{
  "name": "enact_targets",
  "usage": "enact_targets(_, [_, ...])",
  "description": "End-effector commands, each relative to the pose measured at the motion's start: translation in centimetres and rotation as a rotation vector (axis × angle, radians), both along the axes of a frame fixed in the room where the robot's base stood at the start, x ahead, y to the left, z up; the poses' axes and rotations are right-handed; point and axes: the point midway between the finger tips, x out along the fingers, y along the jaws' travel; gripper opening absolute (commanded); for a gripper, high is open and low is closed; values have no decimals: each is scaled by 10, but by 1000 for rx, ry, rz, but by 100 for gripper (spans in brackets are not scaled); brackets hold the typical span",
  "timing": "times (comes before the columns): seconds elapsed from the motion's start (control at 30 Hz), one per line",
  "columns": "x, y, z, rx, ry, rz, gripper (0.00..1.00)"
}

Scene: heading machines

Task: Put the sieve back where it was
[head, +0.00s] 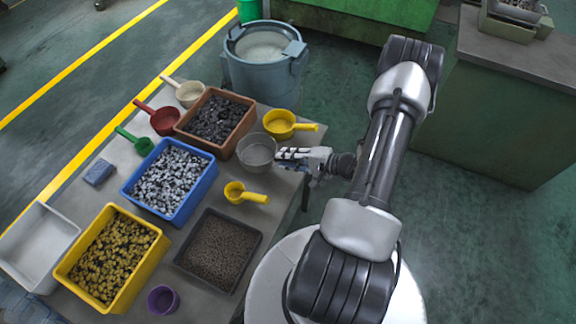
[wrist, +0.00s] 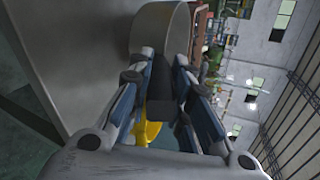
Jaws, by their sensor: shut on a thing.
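The sieve (head: 256,151) is a round grey mesh bowl at the right edge of the table, right of the brown bin. My gripper (head: 282,154) reaches it from the right and is shut on its handle. In the wrist view the sieve's grey wall (wrist: 165,27) shows beyond my gripper (wrist: 164,62), with the dark handle (wrist: 161,98) between the fingers. The sieve looks upright. I cannot tell whether it touches the table.
A yellow scoop (head: 281,124) lies behind the sieve and a small yellow scoop (head: 244,194) in front. The brown bin (head: 247,124), blue bin (head: 126,187) and dark tray (head: 254,264) are close by. A blue-grey bucket (head: 262,80) stands behind the table.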

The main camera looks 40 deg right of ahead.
Motion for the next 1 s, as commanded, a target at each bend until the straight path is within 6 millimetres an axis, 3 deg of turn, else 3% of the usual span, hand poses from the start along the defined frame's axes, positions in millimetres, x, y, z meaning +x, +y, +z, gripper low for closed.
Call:
enact_targets(0.27, [0,1,-39,2,0,0,0])
enact_targets(0.67, [0,0,-43,1,-1,-1,0])
enact_targets(0.7, [0,1,-42,1,1,0,21])
enact_targets(1.0, [0,1,-42,1,3,0,38])
